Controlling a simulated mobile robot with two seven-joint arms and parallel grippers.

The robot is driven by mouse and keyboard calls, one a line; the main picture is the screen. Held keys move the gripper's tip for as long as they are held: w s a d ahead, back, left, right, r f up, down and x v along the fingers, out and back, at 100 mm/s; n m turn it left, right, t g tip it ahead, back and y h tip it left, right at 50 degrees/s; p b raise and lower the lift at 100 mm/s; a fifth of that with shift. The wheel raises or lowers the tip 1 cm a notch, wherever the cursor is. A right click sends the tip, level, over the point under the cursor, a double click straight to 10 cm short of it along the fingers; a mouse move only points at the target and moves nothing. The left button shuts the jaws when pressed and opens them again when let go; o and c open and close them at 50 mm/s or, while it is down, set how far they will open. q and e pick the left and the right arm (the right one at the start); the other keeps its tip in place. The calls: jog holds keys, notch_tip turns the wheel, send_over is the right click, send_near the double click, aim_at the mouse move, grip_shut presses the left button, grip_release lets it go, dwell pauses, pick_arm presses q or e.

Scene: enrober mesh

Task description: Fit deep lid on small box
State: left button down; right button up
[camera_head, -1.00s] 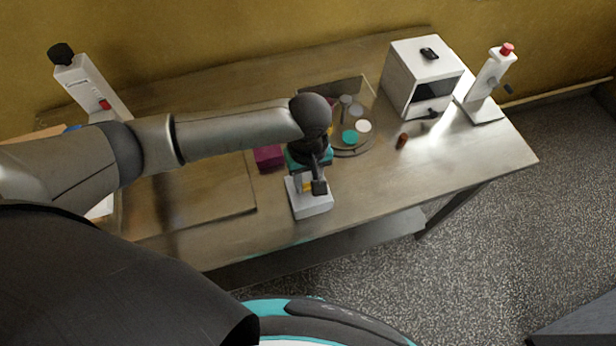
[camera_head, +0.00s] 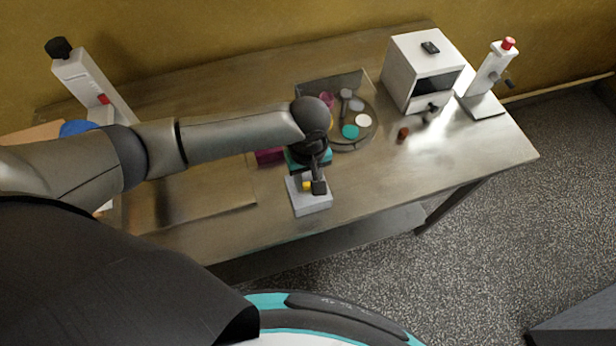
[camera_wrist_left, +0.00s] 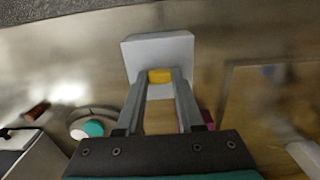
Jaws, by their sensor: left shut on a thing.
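My left gripper (camera_head: 318,185) points down over the front of the table. Its fingers (camera_wrist_left: 161,82) are shut on a yellow block-like part, which shows between the fingertips in the wrist view (camera_wrist_left: 160,76). The yellow part sits at a pale grey-white square piece (camera_head: 312,204), which looks like the deep lid; it also shows in the wrist view (camera_wrist_left: 157,50). I cannot tell whether this piece touches the table. A magenta box (camera_head: 268,158), perhaps the small box, stands just behind and left of it, partly hidden by my arm. My right gripper is not in view.
A round tray (camera_head: 367,137) with small discs and jars stands behind the gripper. A brown piece (camera_head: 403,133) lies to its right. A white cabinet (camera_head: 408,75) and a red-topped stand (camera_head: 488,82) are at the back right. The table's front right is clear.

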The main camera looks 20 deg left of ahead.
pick_arm(q)
jog(key=shift+c, duration=2.3)
grip_release()
jog(key=shift+r, duration=0.1)
notch_tip(320, 180, up, 15)
jog(key=p, duration=0.2)
